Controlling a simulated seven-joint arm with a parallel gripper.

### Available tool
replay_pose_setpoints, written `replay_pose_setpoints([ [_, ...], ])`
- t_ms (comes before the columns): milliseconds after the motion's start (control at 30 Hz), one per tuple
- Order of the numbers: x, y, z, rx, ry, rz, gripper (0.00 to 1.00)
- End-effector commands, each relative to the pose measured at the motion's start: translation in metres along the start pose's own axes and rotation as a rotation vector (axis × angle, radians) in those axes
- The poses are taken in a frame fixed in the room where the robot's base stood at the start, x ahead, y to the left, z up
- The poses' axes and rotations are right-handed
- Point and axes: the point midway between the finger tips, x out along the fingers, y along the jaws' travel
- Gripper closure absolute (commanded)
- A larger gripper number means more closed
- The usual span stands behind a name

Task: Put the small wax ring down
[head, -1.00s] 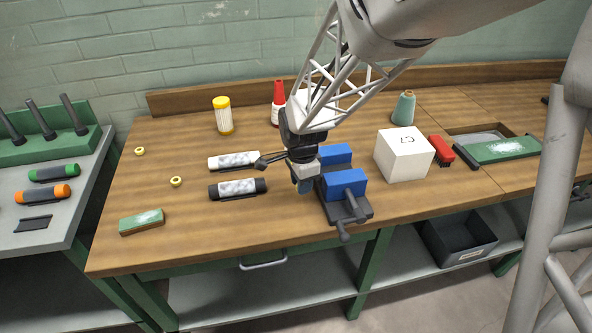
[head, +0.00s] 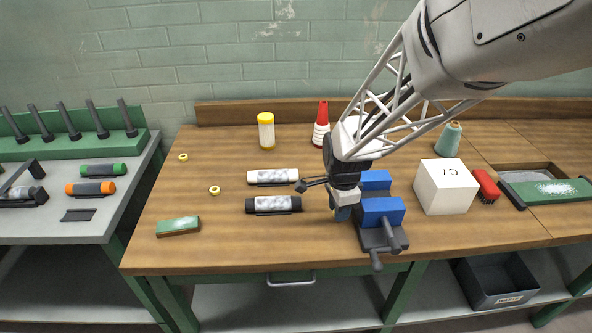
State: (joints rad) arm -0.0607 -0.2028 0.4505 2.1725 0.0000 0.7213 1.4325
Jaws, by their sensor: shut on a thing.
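My gripper (head: 342,208) is low over the bench, between the black-ended roll (head: 273,205) and the blue-jawed vise (head: 381,213). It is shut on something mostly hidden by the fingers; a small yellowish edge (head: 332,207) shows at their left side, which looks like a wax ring. I cannot tell whether it touches the bench top. Two other small yellow rings lie flat on the left of the bench, one farther back (head: 183,157) and one nearer (head: 214,190).
A white-ended roll (head: 273,177), a yellow-capped jar (head: 266,131) and a red-topped bottle (head: 321,124) stand or lie behind. A white box (head: 445,187) and red brush (head: 485,186) are right of the vise. A green block (head: 178,226) lies front left.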

Motion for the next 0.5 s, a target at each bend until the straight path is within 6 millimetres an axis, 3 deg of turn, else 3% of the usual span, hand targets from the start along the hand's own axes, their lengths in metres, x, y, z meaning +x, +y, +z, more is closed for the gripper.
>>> replay_pose_setpoints([
  [267,0.0,-0.001,0.003,-0.001,0.0,0.0,0.91],
  [500,-0.001,-0.004,0.02,-0.006,0.0,0.0,0.91],
])
